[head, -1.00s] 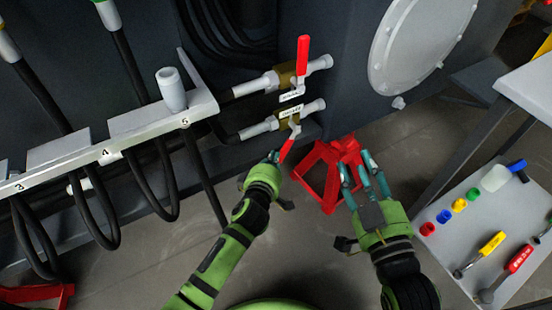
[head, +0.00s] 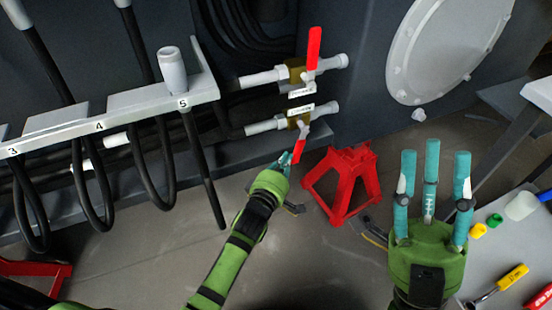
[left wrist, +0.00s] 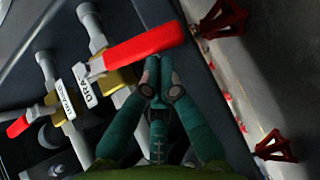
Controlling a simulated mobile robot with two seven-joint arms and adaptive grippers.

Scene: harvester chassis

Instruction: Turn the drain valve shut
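The drain valve (head: 299,121) is the lower of two brass valves on the dark chassis wall. Its red handle (head: 299,151) hangs down, tilted slightly left. My left gripper (head: 284,160) is just left of the handle's lower end. In the left wrist view, the red handle (left wrist: 146,46) crosses just beyond my fingertips (left wrist: 160,72), which are drawn together with no handle visible between them; contact is unclear. A label starting "DRA" (left wrist: 85,86) is beside it. My right gripper (head: 432,155) is open and empty at the right, fingers upward, away from the valve.
The upper valve's red handle (head: 313,48) points up. A red stand (head: 343,183) is on the floor right of the left gripper. A numbered grey rack (head: 125,118) with hanging black hoses is at the left. A tool table (head: 497,262) is at the right.

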